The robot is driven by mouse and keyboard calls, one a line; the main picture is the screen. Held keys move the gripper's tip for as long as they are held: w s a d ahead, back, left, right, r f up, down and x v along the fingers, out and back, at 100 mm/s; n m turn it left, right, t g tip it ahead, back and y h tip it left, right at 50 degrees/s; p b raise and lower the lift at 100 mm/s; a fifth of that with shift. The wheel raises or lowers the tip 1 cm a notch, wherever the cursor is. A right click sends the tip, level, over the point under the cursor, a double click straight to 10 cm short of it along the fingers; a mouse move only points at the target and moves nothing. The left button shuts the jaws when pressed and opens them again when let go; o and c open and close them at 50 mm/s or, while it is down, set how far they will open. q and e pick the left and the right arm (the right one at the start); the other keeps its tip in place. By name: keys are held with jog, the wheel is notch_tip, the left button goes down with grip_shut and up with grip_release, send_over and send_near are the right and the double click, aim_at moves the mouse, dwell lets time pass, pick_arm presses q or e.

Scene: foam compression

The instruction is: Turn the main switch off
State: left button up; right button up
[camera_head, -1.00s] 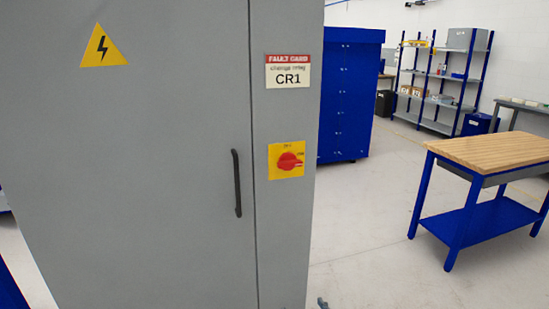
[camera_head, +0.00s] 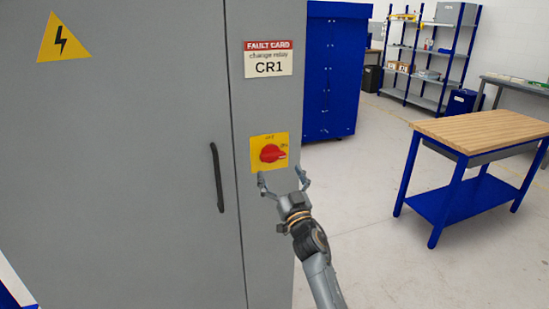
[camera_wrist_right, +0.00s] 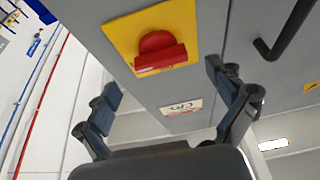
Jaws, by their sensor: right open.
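The main switch is a red rotary knob (camera_head: 272,153) on a yellow plate (camera_head: 256,157), on the narrow right panel of the grey cabinet (camera_head: 130,170). The plate is marked OFF at the top and ON at the right, and the knob's handle lies roughly sideways, toward ON. My right gripper (camera_head: 282,181) is open and empty, just below the plate, its fingers spread. In the right wrist view the red knob (camera_wrist_right: 160,54) appears ahead of the open fingers, apart from them. My left gripper is not in view.
A black door handle (camera_head: 217,178) is left of the switch. A red and white fault card (camera_head: 268,60) reading CR1 is above it. A blue cabinet (camera_head: 330,75), a wood-topped workbench (camera_head: 485,130) and shelving (camera_head: 425,60) stand to the right, with clear floor between.

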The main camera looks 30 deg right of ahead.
aim_at(274, 159)
jog(key=x, duration=0.4)
jog(key=shift+w+r, duration=0.1)
jog(key=shift+w, duration=0.2)
jog(key=c, duration=1.2)
jog(key=shift+o, duration=0.2)
